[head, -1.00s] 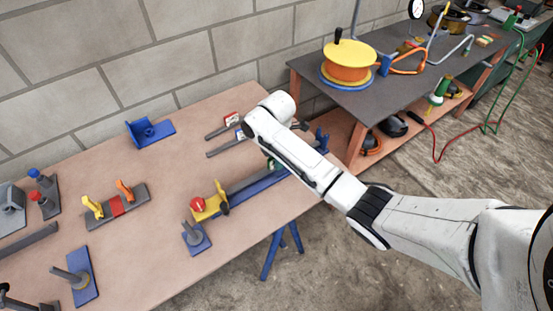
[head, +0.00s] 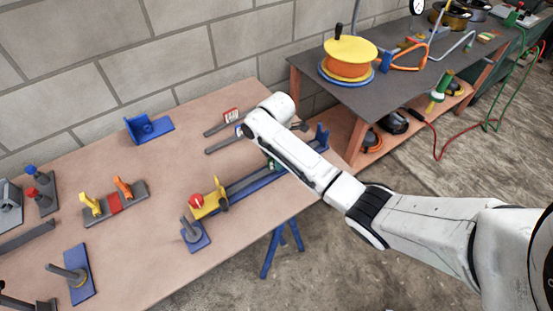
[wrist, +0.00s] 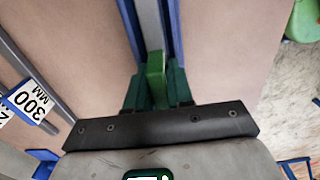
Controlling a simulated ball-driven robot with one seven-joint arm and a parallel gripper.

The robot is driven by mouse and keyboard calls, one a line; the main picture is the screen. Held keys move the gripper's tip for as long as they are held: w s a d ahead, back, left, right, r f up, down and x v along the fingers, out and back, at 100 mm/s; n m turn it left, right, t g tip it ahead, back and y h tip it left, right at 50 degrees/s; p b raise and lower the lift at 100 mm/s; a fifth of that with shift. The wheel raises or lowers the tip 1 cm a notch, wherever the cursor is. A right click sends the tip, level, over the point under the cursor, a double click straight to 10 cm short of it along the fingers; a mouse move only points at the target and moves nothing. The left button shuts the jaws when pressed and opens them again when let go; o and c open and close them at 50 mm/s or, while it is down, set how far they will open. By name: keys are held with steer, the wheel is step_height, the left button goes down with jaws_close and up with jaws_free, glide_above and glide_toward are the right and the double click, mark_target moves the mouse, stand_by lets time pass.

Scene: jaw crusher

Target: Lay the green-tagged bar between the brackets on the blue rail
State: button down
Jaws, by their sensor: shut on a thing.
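My gripper (wrist: 156,84) is shut on the green tag (wrist: 156,68) of a grey bar (wrist: 149,22) in the wrist view. The bar runs away from the fingers, between the blue edges of the blue rail (wrist: 171,28). I cannot tell whether it rests on the rail or is just above it. In the head view the rail (head: 232,198) lies along the table's front right, with a yellow bracket with a red knob (head: 206,204) at its left end and a blue bracket (head: 321,137) at its right. My arm hides the rail's middle and most of the gripper.
Two other grey bars lie behind the rail; one has a tag reading 300 MM (wrist: 30,99). A blue bracket piece (head: 149,129), a grey block with yellow and orange levers (head: 115,203) and a blue post stand (head: 195,236) stand on the table. Bare tabletop lies between them.

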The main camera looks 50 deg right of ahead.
steer(key=c, duration=0.9)
jaws_free()
step_height(320, 180, up, 11)
steer(key=shift+f, duration=0.15)
steer(key=s+a+f+m, duration=0.2)
steer(key=a, duration=0.3)
steer(key=s+a+f+m+y, duration=0.1)
steer(key=s+a+f+m, duration=0.1)
steer(key=a, duration=0.3)
steer(key=s+a+f+m+t, duration=0.1)
steer(key=s+a+f+m, duration=0.1)
steer(key=a, duration=0.4)
steer(key=shift+s+a+f+y, duration=0.1)
steer(key=shift+s+f+y, duration=0.15)
steer(key=shift+s+y, duration=0.25)
steer(key=s+m, duration=0.3)
steer(key=s, duration=0.3)
steer(key=s+f+m+h, duration=0.1)
steer(key=s+m, duration=0.2)
steer(key=s, duration=0.4)
steer(key=s+d+m+h, duration=0.1)
steer(key=s+m, duration=0.2)
steer(key=s, duration=0.3)
steer(key=shift+s+f, duration=0.15)
steer(key=shift+f, duration=0.05)
